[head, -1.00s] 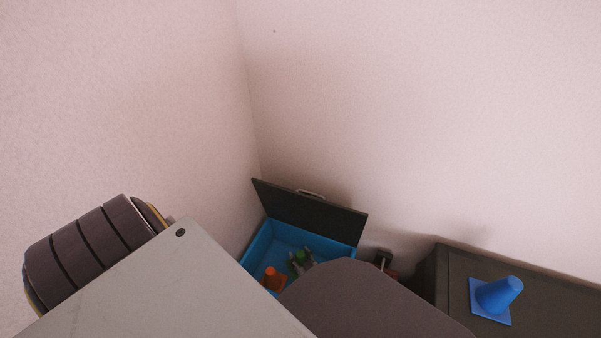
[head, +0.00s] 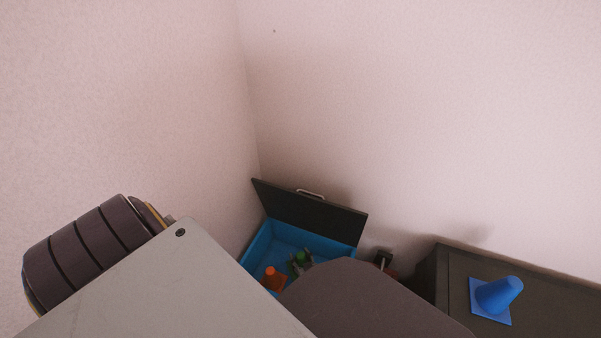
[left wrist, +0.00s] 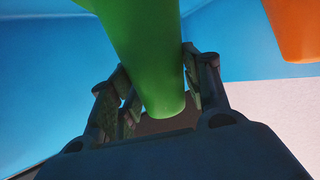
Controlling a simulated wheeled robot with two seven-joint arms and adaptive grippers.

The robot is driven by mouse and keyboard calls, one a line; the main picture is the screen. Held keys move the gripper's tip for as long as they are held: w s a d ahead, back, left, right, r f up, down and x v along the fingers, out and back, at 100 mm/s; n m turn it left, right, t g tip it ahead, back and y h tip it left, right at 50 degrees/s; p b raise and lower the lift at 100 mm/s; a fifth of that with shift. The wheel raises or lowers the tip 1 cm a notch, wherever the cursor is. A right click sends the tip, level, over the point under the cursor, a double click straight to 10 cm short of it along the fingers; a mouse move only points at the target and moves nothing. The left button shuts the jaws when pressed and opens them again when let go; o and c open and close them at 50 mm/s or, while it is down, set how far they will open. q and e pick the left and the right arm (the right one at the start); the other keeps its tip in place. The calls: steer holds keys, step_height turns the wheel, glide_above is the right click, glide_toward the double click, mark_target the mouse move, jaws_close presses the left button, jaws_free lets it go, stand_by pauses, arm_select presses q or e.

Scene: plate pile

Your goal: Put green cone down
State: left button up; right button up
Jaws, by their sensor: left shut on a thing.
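The green cone (left wrist: 148,55) is between the two fingers of my left gripper (left wrist: 155,90), which is shut on it. In the head view my left gripper (head: 301,262) and a small bit of the green cone (head: 299,257) show inside the blue box (head: 262,246). Much of both is hidden behind my own arm. The blue inside of the box also fills most of the left wrist view (left wrist: 45,75). I cannot tell whether the cone touches the box floor. My right gripper does not show.
An orange cone (head: 271,278) stands in the box, left of my left gripper. The box's dark lid (head: 310,212) is open and tilted up near the wall. A blue cone (head: 498,294) stands on a dark cabinet (head: 455,318) at the right.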

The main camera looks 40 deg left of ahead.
arm_select(q)
steer(key=o, duration=1.4)
steer(key=shift+r, duration=0.55)
